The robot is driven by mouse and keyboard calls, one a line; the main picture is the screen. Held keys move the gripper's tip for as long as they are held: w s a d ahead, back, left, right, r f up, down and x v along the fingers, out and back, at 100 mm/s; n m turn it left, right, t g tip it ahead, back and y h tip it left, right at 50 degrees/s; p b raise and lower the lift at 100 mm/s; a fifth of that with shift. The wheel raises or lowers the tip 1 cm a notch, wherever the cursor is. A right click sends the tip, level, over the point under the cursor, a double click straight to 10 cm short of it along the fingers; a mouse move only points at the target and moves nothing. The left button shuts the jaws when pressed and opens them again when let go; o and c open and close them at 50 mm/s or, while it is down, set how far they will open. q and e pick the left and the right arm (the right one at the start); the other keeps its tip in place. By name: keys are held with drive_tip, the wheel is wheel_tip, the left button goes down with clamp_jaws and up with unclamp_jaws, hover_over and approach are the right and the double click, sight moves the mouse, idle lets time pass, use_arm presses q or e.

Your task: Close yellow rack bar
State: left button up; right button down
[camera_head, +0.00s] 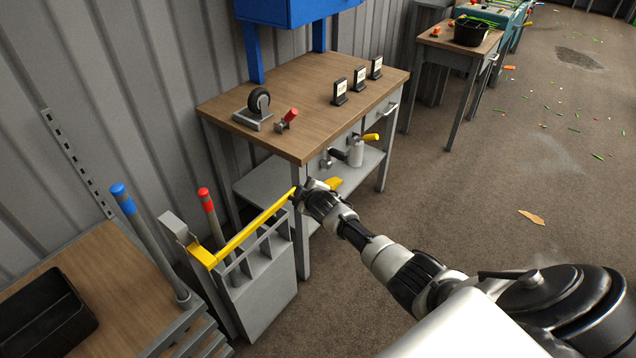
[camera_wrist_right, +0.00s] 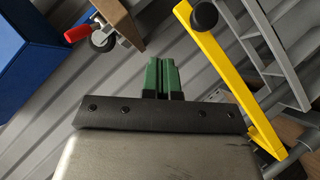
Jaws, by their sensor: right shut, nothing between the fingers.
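The yellow rack bar (camera_head: 245,235) runs along the top of a grey slotted rack (camera_head: 265,300), from a bracket at the left towards my right gripper (camera_head: 302,194). A yellow end shows beyond the gripper. My right wrist hides part of the bar there, so I cannot tell whether they touch or whether the bar is latched. In the right wrist view, the green fingers of my right gripper (camera_wrist_right: 163,77) are together and empty. The yellow bar (camera_wrist_right: 228,75) slants past at their right, apart from them, with a round black knob near its upper end. My left gripper is not in view.
A red-handled tool (camera_head: 210,215) stands in the rack and a blue-handled tool (camera_head: 150,243) stands left of it. A wooden workbench (camera_head: 300,85) with a caster and small signs is behind my gripper. Open floor (camera_head: 480,200) lies to the right.

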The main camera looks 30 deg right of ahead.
drive_tip(key=s+d+r+p, duration=0.1)
drive_tip(key=s+r, duration=0.3)
drive_tip(key=s, duration=0.1)
drive_tip(key=shift+s+d+r, duration=0.15)
drive_tip(key=shift+d+r, duration=0.05)
drive_tip(key=shift+d, duration=0.1)
drive_tip(key=s+a+f+m+g, duration=0.2)
drive_tip(key=s+a+f+g, duration=0.1)
drive_tip(key=s+f, duration=1)
drive_tip(key=s+a+f+m+g, duration=0.1)
drive_tip(key=s+a+f+g, duration=0.2)
drive_tip(key=s+f, duration=0.95)
drive_tip(key=s+a+f+m+g, duration=0.1)
drive_tip(key=s+f, duration=0.3)
drive_tip(key=s, duration=0.5)
drive_tip(key=s+a+f+m+g+y, duration=0.1)
drive_tip(key=s+a+f+g, duration=0.2)
drive_tip(key=s, duration=0.6)
drive_tip(key=s+a+f+m+g+y, duration=0.1)
drive_tip(key=s+a+f, duration=0.3)
drive_tip(key=s, duration=0.6)
wheel_tip(320, 180, down, 3)
drive_tip(key=shift+r+g, duration=0.2)
drive_tip(key=shift+g, duration=0.2)
